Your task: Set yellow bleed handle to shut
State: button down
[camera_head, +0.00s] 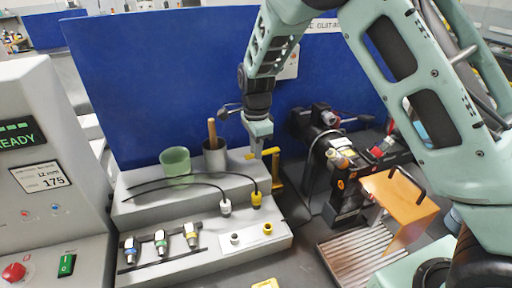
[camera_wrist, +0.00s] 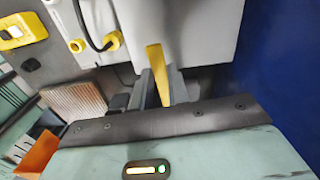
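The yellow bleed handle (camera_head: 277,172) is a bent yellow bar beside the right end of the grey stepped bench, with an upright part and a short arm at its top. My gripper (camera_head: 257,150) points down at the top of the handle in the head view. In the wrist view the handle (camera_wrist: 156,72) is a yellow strip running between the two grey fingers of my gripper (camera_wrist: 163,90). The fingers are close to it on both sides; I cannot tell whether they press on it. The handle's pivot and any position marks are not clear.
The grey bench (camera_head: 215,190) holds a green cup (camera_head: 175,162), a dark cup (camera_head: 215,158), black cables with white and yellow plugs, and several valve fittings. A blue panel (camera_head: 160,80) stands behind. Dark machinery (camera_head: 335,165) and an orange block (camera_head: 400,205) are to the right.

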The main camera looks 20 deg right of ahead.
jog(key=shift+s, duration=0.1)
jog(key=s+n, duration=0.1)
jog(key=n, duration=0.1)
jog(key=s+n, duration=0.1)
jog(key=n, duration=0.1)
jog(key=shift+s+d+n+b, duration=0.2)
jog(key=shift+d+n+b, duration=0.1)
jog(key=shift+d+b, duration=0.05)
jog(key=n, duration=0.1)
jog(key=s+d+n, duration=0.1)
jog(key=shift+s+n, duration=0.1)
jog(key=shift+n, duration=0.3)
jog(key=n, duration=0.1)
jog(key=s+d+n+b, duration=0.1)
jog(key=shift+n, duration=0.4)
jog(key=shift+s+d+n, duration=0.2)
jog(key=shift+d+n, duration=0.45)
jog(key=shift+n, duration=0.5)
jog(key=shift+s+d+n, duration=0.2)
jog(key=shift+d+n, duration=0.4)
jog(key=shift+n, duration=0.6)
jog(key=shift+s+d+n, duration=0.2)
jog(key=shift+d+n, duration=0.45)
jog(key=shift+n, duration=0.5)
jog(key=c, duration=1.3)
grip_release()
jog(key=shift+d, duration=0.1)
jog(key=shift+c, duration=0.2)
jog(key=shift+r, duration=0.1)
